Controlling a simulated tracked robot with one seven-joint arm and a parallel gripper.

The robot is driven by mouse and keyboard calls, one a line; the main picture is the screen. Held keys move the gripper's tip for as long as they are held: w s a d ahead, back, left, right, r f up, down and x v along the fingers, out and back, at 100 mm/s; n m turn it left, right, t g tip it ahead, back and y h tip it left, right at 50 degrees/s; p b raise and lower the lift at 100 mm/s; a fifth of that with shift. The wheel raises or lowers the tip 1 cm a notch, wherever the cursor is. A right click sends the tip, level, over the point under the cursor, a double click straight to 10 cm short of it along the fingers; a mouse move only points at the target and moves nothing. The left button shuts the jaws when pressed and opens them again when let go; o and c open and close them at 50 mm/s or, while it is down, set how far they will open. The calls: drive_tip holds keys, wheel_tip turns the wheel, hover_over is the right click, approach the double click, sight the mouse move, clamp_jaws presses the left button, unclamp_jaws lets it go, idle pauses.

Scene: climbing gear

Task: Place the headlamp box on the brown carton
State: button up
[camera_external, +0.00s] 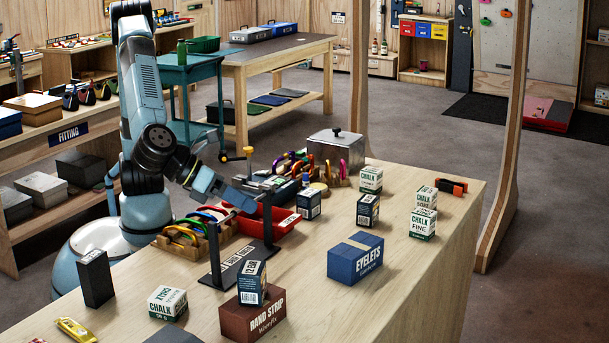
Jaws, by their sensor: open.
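The brown carton (252,318), printed "RAND STRIP", stands at the near edge of the wooden bench. A small dark-blue and white box (252,284) stands upright on top of it. Similar small dark boxes stand farther back, one beside the red tray (309,206) and one near the bench middle (368,211). The print is too small to tell which is the headlamp box. My gripper (252,198) is over the back left of the bench, behind the black stand and well apart from the carton. It is open; its fingertips are hard to make out and nothing shows held.
A black stand (235,268) with two posts rises just behind the carton. A blue eyelets box (355,258), several chalk boxes (167,303), a tall black box (95,278) and a red tray (270,217) share the bench. The bench's right front is clear.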

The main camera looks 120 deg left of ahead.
drive_tip(key=s+a+r+n, duration=0.1)
drive_tip(key=s+a+n, duration=0.1)
drive_tip(key=a, duration=0.1)
drive_tip(key=s+a+r+n+g, duration=0.1)
drive_tip(key=a+n, duration=0.1)
drive_tip(key=a, duration=0.2)
drive_tip(key=s+a+r+n+g, duration=0.1)
drive_tip(key=s+a+n, duration=0.1)
drive_tip(key=a, duration=0.2)
drive_tip(key=shift+s+a, duration=0.25)
drive_tip(key=shift+s, duration=0.1)
drive_tip(key=s+a+r+n+g+h, duration=0.2)
drive_tip(key=s+a+n, duration=0.5)
drive_tip(key=s+a, duration=0.2)
drive_tip(key=s+a+n+h, duration=0.2)
drive_tip(key=s+n, duration=0.4)
drive_tip(key=s, duration=0.3)
drive_tip(key=s+a+f+n+h, duration=0.1)
drive_tip(key=s+a+n+h, duration=0.1)
drive_tip(key=s+n, duration=0.4)
drive_tip(key=s, duration=0.3)
drive_tip(key=shift+s+a+f, duration=0.2)
